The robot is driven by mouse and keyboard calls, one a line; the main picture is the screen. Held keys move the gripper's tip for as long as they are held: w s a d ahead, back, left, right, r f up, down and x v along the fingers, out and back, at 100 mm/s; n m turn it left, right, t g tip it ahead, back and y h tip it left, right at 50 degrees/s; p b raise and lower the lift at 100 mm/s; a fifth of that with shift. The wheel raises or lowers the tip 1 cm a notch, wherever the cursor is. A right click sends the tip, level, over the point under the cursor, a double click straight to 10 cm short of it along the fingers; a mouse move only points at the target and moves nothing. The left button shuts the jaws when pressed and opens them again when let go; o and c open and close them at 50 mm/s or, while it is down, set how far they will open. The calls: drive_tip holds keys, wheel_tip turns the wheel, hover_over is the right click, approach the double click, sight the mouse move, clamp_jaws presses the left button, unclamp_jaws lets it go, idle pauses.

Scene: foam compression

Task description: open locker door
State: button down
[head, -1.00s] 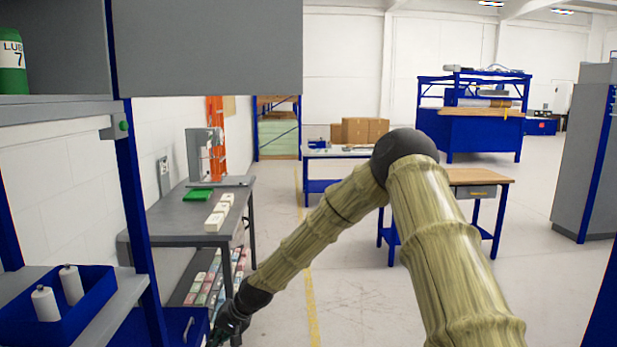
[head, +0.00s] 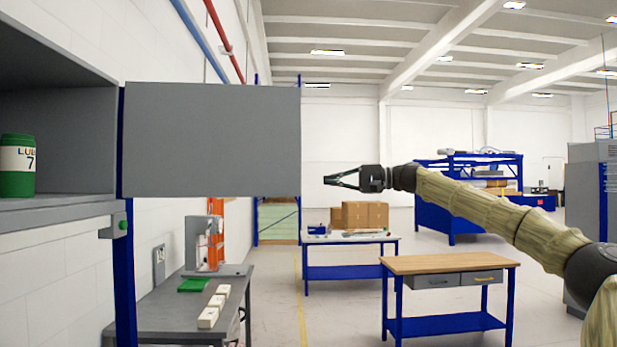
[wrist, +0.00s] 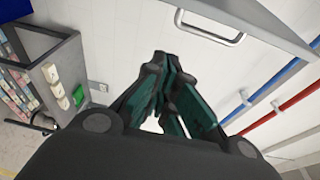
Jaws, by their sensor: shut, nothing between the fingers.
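The grey locker door (head: 212,140) stands swung out from the right side of the locker (head: 60,205), leaving the locker's inside exposed in the head view. My gripper (head: 328,182) is shut and empty, just right of the door's free edge in the picture and apart from it. In the wrist view, the shut fingers (wrist: 162,62) point towards the white wall. A light metal handle (wrist: 210,30) shows on the grey door panel (wrist: 262,22) at the top right, not touched by the fingers. No handle shows on the door face in the head view.
A green can (head: 17,168) stands inside the locker. Below the door is a grey bench (head: 165,318) with white blocks (head: 210,315). A wooden-topped table (head: 450,264) stands under my arm. Blue and red pipes run along the wall. Open floor lies between the benches.

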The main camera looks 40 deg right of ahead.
drive_tip(key=w+a+r+p, duration=0.1)
drive_tip(key=w+a+p, duration=0.1)
drive_tip(key=a+p, duration=0.3)
drive_tip(key=shift+a+p, duration=0.3)
drive_tip(key=shift+a, duration=0.55)
idle(0.6)
